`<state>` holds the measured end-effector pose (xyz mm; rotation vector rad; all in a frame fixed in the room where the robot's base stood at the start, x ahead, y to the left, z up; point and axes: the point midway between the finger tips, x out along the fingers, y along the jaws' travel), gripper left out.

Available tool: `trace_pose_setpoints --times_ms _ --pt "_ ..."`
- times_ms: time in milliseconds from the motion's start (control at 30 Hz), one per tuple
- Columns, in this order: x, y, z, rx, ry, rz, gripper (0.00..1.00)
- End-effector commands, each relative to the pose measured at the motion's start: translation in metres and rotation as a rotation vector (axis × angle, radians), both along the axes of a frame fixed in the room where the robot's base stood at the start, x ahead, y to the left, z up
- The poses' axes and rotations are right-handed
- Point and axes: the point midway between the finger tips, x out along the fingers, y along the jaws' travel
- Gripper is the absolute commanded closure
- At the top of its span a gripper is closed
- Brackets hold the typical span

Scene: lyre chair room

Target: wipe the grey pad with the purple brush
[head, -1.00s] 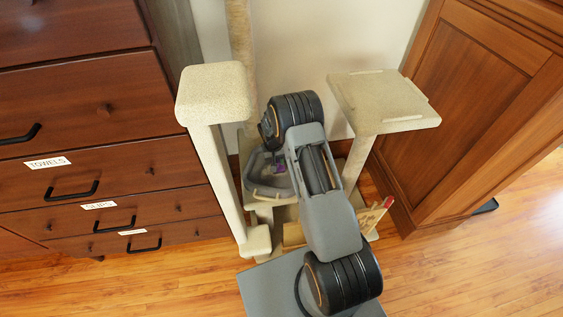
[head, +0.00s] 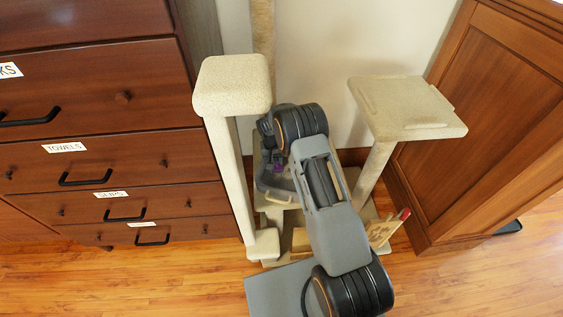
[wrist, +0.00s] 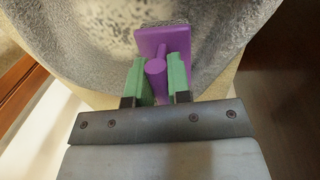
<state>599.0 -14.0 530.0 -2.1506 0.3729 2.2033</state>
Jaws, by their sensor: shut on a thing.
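The purple brush (wrist: 157,60) is between the green fingers of my gripper (wrist: 158,80), which is shut on its handle. Its flat head points away from me, with a dark bristly edge at the far end. Beyond it is a grey speckled, hollowed surface with a raised rim (wrist: 70,40), which looks like the grey pad. I cannot tell whether the bristles touch it. In the head view the grey pad (head: 272,194) sits low on the cat tree, partly hidden by my arm. Only a small purple part of the brush (head: 279,169) shows there.
A beige cat tree post with a square top (head: 232,88) stands left of my arm, and a beige platform (head: 410,108) stands right. A wooden drawer unit (head: 110,100) is at left and a wooden cabinet (head: 480,130) at right. The front floor (head: 450,285) is clear.

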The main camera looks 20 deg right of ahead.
Motion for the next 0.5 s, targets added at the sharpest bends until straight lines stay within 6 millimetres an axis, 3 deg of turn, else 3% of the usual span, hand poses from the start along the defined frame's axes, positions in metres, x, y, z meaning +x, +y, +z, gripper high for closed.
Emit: trace_pose_setpoints --times_ms 500 --pt "-0.021 0.009 -0.001 0.000 0.001 -0.001 1.00"
